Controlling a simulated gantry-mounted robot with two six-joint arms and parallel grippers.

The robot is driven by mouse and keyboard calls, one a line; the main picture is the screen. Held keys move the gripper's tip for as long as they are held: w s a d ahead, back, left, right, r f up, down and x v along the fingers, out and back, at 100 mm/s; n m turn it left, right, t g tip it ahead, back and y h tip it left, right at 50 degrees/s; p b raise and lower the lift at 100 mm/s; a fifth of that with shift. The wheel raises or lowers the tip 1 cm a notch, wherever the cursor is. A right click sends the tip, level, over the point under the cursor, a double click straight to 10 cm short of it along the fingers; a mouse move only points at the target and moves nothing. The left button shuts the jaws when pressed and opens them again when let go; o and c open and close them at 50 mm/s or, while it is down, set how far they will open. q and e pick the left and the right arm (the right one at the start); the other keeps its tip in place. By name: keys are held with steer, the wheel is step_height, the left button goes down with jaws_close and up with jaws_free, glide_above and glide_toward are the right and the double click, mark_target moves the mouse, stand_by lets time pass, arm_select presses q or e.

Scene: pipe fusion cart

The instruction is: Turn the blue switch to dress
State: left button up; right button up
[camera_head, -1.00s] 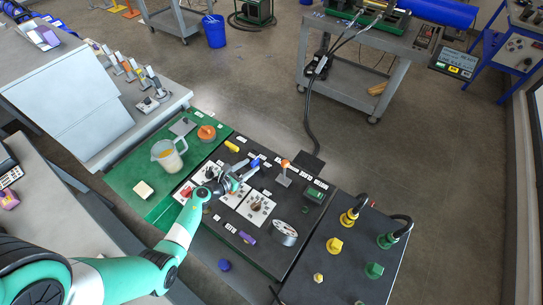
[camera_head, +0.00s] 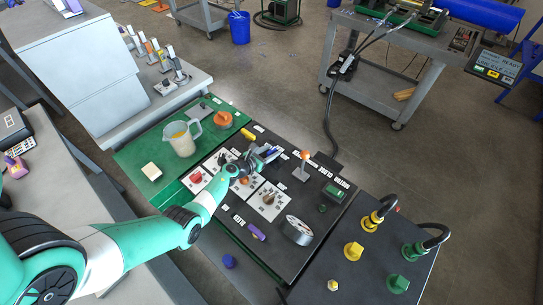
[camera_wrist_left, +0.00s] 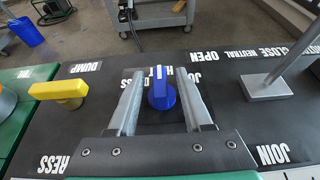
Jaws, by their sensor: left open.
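The blue switch (camera_wrist_left: 162,90) is a round knob with a raised grip and a white mark, which points to the far side in the left wrist view. It stands on the black panel (camera_wrist_left: 240,120). My left gripper (camera_wrist_left: 160,90) is open, with one finger on each side of the knob. Whether the fingers touch it, I cannot tell. In the head view my left gripper (camera_head: 268,153) is over the panel and mostly covers the knob. White labels surround the knob; "JOIN" and part of another word show, partly covered by the fingers. My right gripper is not in view.
A yellow handle (camera_wrist_left: 58,91) stands left of the knob and a grey lever base (camera_wrist_left: 266,86) stands right of it. In the head view, a pitcher (camera_head: 182,142) sits on the green panel, and a tape roll (camera_head: 297,230) and purple item (camera_head: 256,232) lie on the black panel.

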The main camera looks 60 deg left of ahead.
arm_select(q)
steer(key=shift+w+a+f, duration=0.1)
steer(key=shift+w, duration=0.25)
steer(key=shift+c, duration=0.2)
jaws_close()
